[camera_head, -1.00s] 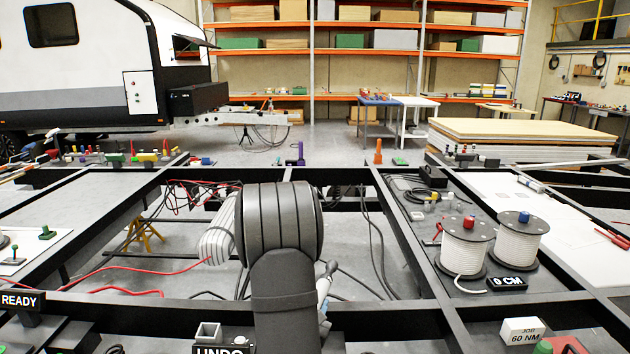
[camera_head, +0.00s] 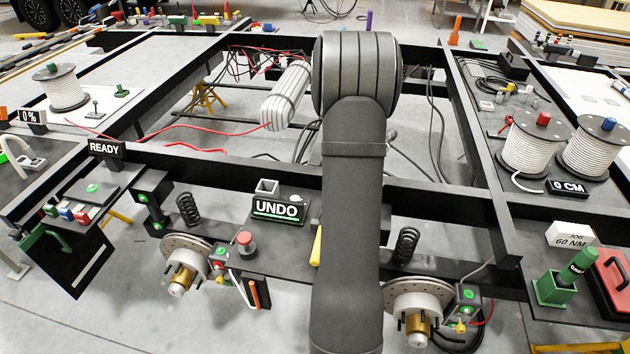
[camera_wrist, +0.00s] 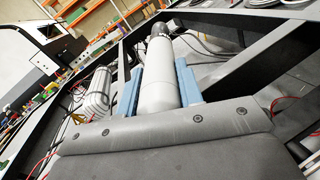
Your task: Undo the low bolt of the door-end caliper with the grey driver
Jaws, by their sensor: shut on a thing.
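My gripper (camera_wrist: 159,66) shows in the wrist view, its blue fingers shut on both sides of the grey driver (camera_wrist: 158,90). The driver is a pale grey cylinder with a darker nose pointing away from the wrist. In the head view my arm hides gripper and driver. Two brake discs hang at the near frame rail, a left disc (camera_head: 182,262) and a right disc (camera_head: 418,298). Each has a dark caliper with green dots beside it: the left caliper (camera_head: 220,259) and the right caliper (camera_head: 468,299). I cannot tell which is door-end. Individual bolts are too small to make out.
An UNDO sign (camera_head: 277,210) and a red button (camera_head: 245,243) are on the rail plate between the discs. Springs (camera_head: 405,245) stand near each disc. A striped white cylinder (camera_head: 287,97) lies beyond my arm. Cable reels (camera_head: 530,145) stand right. Open floor shows in front.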

